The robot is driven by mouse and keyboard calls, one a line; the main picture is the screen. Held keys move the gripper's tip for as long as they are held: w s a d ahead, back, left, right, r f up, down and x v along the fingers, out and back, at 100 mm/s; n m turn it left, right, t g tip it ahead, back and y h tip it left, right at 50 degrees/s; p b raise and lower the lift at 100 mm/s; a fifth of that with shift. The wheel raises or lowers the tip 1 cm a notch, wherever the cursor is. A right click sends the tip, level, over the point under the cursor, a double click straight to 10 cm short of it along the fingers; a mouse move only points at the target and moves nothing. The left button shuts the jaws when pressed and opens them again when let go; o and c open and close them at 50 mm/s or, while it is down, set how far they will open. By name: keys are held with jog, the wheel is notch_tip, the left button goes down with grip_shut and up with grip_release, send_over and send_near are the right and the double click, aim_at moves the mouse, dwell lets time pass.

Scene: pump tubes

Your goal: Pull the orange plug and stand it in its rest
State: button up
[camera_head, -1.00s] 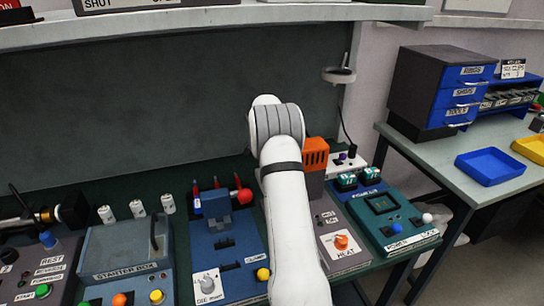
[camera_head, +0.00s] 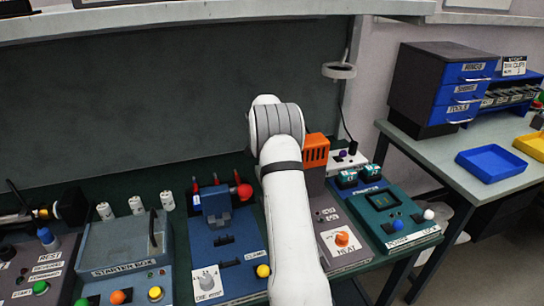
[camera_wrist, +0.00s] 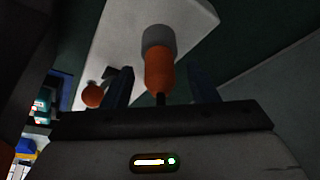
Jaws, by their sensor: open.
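In the wrist view an orange plug (camera_wrist: 159,72) with a grey collar stands out against a white block (camera_wrist: 112,40). A short dark stub shows at its near end. My gripper (camera_wrist: 160,84) is open, with one dark finger on each side of the plug and gaps between. In the head view my white arm hides the gripper and the plug. A label reading REST shows on the grey box (camera_head: 62,262) at the far left. I cannot make out the plug's rest for certain.
On the bench stand the starter box (camera_head: 125,255), a blue die unit (camera_head: 230,262), an orange vented block (camera_head: 316,150), a white strip (camera_head: 352,158) and a teal unit (camera_head: 395,232).

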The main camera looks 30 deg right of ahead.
jog(key=shift+r, duration=0.1)
jog(key=b+v, duration=0.1)
jog(key=v, duration=0.6)
jog(key=shift+a+r, duration=0.15)
jog(key=shift+r, duration=0.1)
dwell(0.7)
jog(key=s+a+r+n+t+y, duration=0.1)
jog(key=s+a+r+n, duration=0.2)
jog(key=a+r, duration=0.3)
jog(key=s+a+r+n+t, duration=0.2)
jog(key=s+a+r+n, duration=0.15)
jog(key=a, duration=0.35)
jog(key=s+a+r+n+t+y, duration=0.15)
jog(key=s+a+r+n, duration=0.35)
jog(key=s+a, duration=0.6)
jog(key=s+a+f+g, duration=0.1)
jog(key=s+a+f, duration=0.1)
jog(key=s, duration=0.5)
jog(key=s+a+f+n+g+y, duration=0.1)
jog(key=s+a+f, duration=0.2)
jog(key=s, duration=0.4)
jog(key=s+a+f+n+g, duration=0.1)
jog(key=s+a+f, duration=0.1)
jog(key=s, duration=0.5)
jog(key=shift+s+a+f+g, duration=0.2)
jog(key=shift+f+g, duration=0.15)
jog(key=shift+f, duration=0.5)
